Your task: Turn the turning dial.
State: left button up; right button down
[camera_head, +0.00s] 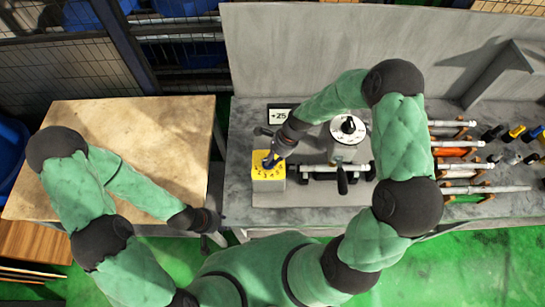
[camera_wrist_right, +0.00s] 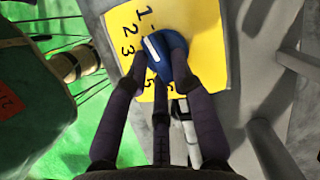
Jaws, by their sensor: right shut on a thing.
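The turning dial is a blue knob (camera_wrist_right: 158,45) with a white pointer line, on a yellow plate (camera_wrist_right: 205,75) with black numbers. In the head view the yellow dial box (camera_head: 268,184) stands on the grey bench. My right gripper (camera_wrist_right: 156,62) is shut on the blue knob, with fingers on both sides of it. The white line points up and left, near the numbers 1 to 3. In the head view my right gripper (camera_head: 271,161) hides much of the knob. My left gripper (camera_head: 214,238) hangs by the wooden table's front right corner, away from the dial; its finger opening is unclear.
A display reading +25 (camera_head: 279,115) is behind. Several tools on racks (camera_head: 455,147) lie to the right. The wooden table (camera_head: 130,135) at left is bare.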

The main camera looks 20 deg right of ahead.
jog(key=c, duration=1)
grip_release()
jog(key=shift+c, duration=0.2)
jog(key=shift+r, duration=0.1)
jog(key=v, duration=1.1)
jog(key=shift+d+r, duration=0.25)
jog(key=shift+r, duration=0.1)
